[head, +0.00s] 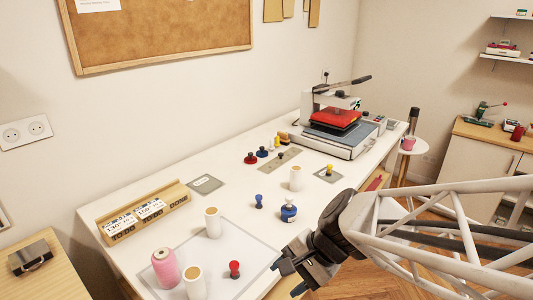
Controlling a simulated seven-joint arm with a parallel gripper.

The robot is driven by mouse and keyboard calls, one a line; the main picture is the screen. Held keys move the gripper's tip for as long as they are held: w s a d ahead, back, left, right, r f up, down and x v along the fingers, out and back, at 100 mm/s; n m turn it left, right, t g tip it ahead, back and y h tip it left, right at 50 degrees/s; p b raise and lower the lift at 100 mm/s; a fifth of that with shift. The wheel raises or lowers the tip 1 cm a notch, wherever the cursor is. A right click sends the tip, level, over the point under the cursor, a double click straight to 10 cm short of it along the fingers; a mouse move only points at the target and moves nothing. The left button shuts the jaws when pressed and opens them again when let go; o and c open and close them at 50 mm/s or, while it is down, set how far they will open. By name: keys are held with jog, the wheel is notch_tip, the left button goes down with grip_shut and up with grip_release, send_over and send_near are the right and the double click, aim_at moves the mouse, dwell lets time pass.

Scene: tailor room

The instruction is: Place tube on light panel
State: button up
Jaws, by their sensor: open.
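Several white tubes with tan tops stand upright on the table. One tube (212,223) is at the far corner of the flat, pale, thin-bordered panel (242,252); I cannot tell whether its base is fully on it. Another tube (194,283) stands on the panel near the front, and a third tube (295,178) stands farther back, off the panel. My gripper (286,277) is open and looks empty, near the panel's right edge, apart from the tubes.
A pink thread spool (165,267) and a red-topped stamp (234,269) stand on the panel. Blue stamps (288,209) are behind my gripper.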

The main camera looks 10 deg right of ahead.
jog(key=s+d+r+n+t+h, duration=0.1)
jog(key=s+d+r+n+h, duration=0.4)
jog(key=d+r+n+h, duration=0.2)
jog(key=shift+d+r+n+t, duration=0.3)
jog(key=shift+d+r+n, duration=0.25)
jog(key=shift+d+n, duration=0.6)
